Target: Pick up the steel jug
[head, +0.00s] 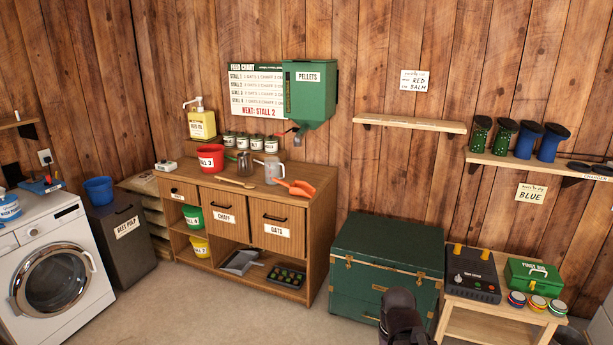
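Two grey jug-like vessels stand upright on the wooden cabinet's top (320,190). The darker, metallic-looking one, which may be the steel jug (244,164), is behind the wooden spoon. A paler grey jug (271,171) with a handle on its right stands just right of it; I cannot tell for sure which is steel. My gripper (402,312) shows as a dark shape at the bottom, in front of the green chest, far from both vessels. Its fingers cannot be made out.
Beside the vessels are a red bucket (211,157), wooden spoon (236,182), orange scoop (297,187) and several small tins behind. A green pellet dispenser (310,92) hangs above. A green chest (385,255) stands right of the cabinet. The floor (215,310) in front is clear.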

